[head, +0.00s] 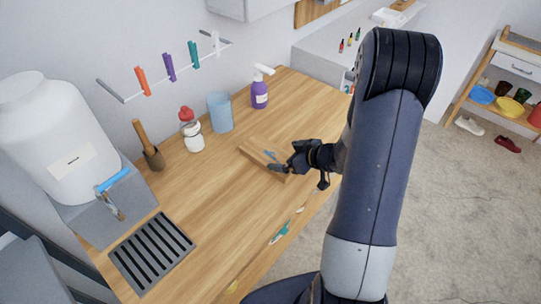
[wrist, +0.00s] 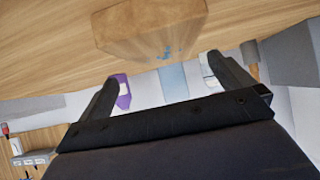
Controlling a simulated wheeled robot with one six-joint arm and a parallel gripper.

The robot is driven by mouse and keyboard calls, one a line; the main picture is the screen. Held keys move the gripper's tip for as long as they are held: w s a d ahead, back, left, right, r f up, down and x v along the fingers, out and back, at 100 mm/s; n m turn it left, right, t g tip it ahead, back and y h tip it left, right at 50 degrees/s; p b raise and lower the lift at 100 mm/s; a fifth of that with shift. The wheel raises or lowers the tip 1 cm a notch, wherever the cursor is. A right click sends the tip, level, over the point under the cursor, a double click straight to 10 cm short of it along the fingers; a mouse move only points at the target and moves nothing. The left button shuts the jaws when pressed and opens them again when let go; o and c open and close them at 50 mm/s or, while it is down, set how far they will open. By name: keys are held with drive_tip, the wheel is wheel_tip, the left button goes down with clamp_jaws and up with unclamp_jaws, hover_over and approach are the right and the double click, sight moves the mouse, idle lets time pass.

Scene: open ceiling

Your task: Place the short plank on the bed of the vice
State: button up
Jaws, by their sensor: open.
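A short wooden plank (head: 254,154) lies on the wooden worktop near its right part. It also shows at the top of the wrist view (wrist: 150,30), beyond the fingers. My gripper (head: 272,161) is over the plank in the head view, and its arm covers part of the plank's right side. The two fingers stand wide apart with nothing between them in the wrist view (wrist: 163,70). I cannot tell whether they touch the plank. I cannot make out a vice in either view.
A white container (head: 65,125) and dark grate (head: 152,252) are at left. The middle worktop (head: 205,195) is clear.

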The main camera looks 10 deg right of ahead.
sight(270, 154)
drive_tip(key=shift+x, duration=1.15)
drive_tip(key=shift+a+p+x, duration=0.25)
drive_tip(key=shift+p+x, duration=0.2)
drive_tip(key=shift+x, duration=2.3)
drive_tip(key=shift+r, duration=0.2)
drive_tip(key=shift+c, duration=0.6)
drive_tip(key=c, duration=1)
